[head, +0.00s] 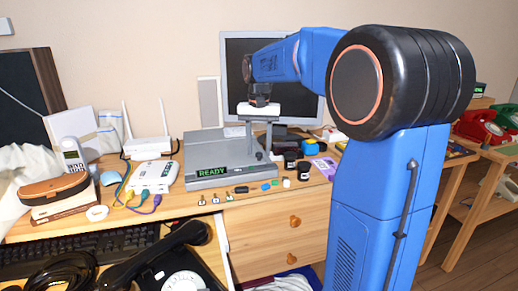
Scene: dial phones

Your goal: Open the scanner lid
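The scanner (222,172) is a flat grey box on the desk, with a green "READY" display on its front. Its lid (212,143) looks down and flat on the body. My gripper (259,151) hangs over the right end of the scanner, pointing down. Its two grey fingers are apart, with no object clearly visible between them. The fingertips look close to the scanner's right side; I cannot tell whether they touch it. My blue arm hides the right part of the desk and some of the monitor.
A monitor (236,70) stands behind the scanner. Left are a white router (148,145) and a box with coloured cables (153,176). Small items and dark jars (290,160) lie in front and right. An open drawer (222,250) and a black telephone (160,255) are nearer.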

